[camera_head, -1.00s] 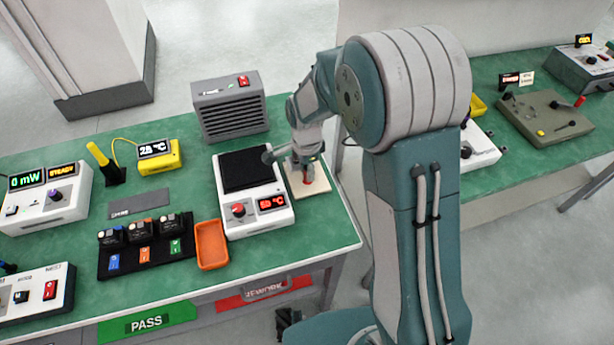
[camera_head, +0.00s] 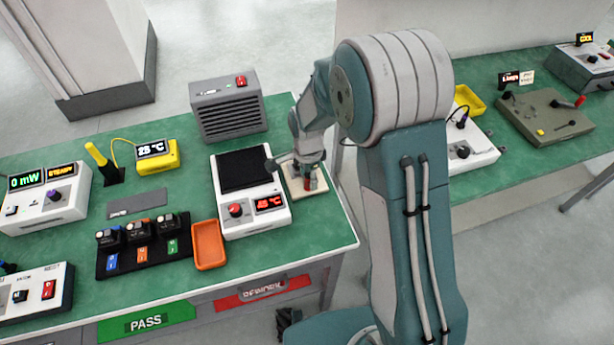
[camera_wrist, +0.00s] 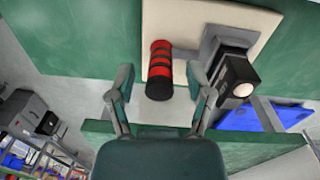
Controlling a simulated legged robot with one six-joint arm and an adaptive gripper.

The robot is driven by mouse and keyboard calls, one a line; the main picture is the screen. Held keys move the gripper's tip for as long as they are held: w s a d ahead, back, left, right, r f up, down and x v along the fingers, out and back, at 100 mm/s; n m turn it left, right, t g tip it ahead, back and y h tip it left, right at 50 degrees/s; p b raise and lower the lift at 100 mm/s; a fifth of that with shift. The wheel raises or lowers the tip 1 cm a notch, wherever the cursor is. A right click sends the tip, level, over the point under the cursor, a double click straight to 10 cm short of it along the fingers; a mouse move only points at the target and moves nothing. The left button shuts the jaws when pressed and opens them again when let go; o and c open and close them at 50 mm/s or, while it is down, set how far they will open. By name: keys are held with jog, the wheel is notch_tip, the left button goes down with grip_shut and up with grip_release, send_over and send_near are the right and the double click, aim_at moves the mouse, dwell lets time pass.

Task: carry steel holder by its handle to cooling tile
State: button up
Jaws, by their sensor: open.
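The steel holder (camera_wrist: 213,48) rests on the pale cooling tile (camera_wrist: 185,20), with a dark module with a round light face (camera_wrist: 236,75) on it. Its red-and-black handle (camera_wrist: 160,70) sticks out toward my gripper (camera_wrist: 160,80). My gripper is open, with one finger on each side of the handle and gaps showing. In the head view the tile (camera_head: 294,188) lies right of the white hot-plate unit (camera_head: 255,215), and the red of the handle (camera_head: 311,185) shows under my gripper (camera_head: 308,176). My wrist hides most of the holder there.
The hot-plate unit reads about 45 °C. An orange tray (camera_head: 209,245), a black mat with several modules (camera_head: 140,247), a grey fan box (camera_head: 229,107) and a yellow thermometer (camera_head: 158,157) share the green bench. The bench's right edge is close to the tile.

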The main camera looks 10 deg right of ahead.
notch_tip(320, 180, up, 12)
jog(key=shift+w+a, duration=0.2)
jog(key=s+d+r+n+t, duration=0.2)
jog(key=s+d+r+n, duration=0.1)
jog(key=s, duration=0.4)
jog(key=s+d+r+n+t, duration=0.2)
jog(key=s+d+r+n, duration=0.1)
jog(key=s+r+n, duration=0.3)
jog(key=s+d+r+n+t, duration=0.2)
jog(key=s+r+n, duration=0.3)
jog(key=s, duration=0.4)
jog(key=shift+s+d+r, duration=0.15)
jog(key=shift+s+d, duration=0.15)
jog(key=shift+d, duration=0.55)
